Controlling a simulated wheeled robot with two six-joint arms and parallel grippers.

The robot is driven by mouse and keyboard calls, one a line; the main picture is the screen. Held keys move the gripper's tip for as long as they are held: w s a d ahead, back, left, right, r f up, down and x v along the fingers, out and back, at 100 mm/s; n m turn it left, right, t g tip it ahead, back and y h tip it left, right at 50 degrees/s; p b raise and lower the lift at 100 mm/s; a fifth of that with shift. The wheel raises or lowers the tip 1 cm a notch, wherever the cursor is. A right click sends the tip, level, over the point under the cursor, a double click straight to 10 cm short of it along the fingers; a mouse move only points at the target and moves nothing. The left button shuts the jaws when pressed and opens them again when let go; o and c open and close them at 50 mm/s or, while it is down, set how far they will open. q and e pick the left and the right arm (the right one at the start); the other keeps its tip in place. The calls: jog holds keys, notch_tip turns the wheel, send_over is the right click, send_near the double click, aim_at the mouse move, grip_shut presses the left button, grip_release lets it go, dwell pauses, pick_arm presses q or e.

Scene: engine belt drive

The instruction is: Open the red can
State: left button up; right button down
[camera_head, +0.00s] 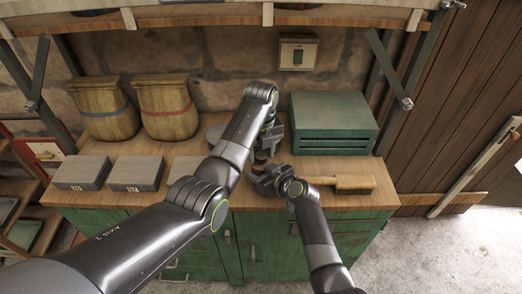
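A small dark-reddish piece, which looks like part of the red can (261,157), shows between my two grippers above the wooden worktop. Most of it is hidden by the grippers. My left gripper (267,142) points down from above, right at the top of this piece. My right gripper (264,172) reaches in from the front, low by the worktop, at the lower part of the piece. The fingers of both are too small and overlapped to tell whether they are shut on it.
A green metal box (333,125) stands at the back right, with a brush (343,182) in front of it. Two barrel-like containers (166,108) and several grey blocks (137,173) stand on the left. A round grey thing (214,133) is partly behind my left arm.

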pick_arm(q)
jog(key=c, duration=0.8)
jog(key=n, duration=0.6)
jog(key=shift+c, duration=0.2)
jog(key=n, duration=0.3)
jog(key=shift+n, duration=0.3)
jog(key=n, duration=0.4)
jog(key=shift+n, duration=0.3)
jog(key=n, duration=0.4)
jog(key=shift+r+n, duration=0.1)
jog(key=shift+n, duration=0.2)
jog(key=n, duration=0.7)
jog(key=shift+n, duration=0.3)
jog(key=n, duration=2.1)
jog(key=shift+r+n, duration=0.1)
jog(key=shift+n, duration=0.2)
jog(key=n, duration=0.5)
jog(key=shift+n, duration=0.4)
jog(key=shift+w, duration=0.1)
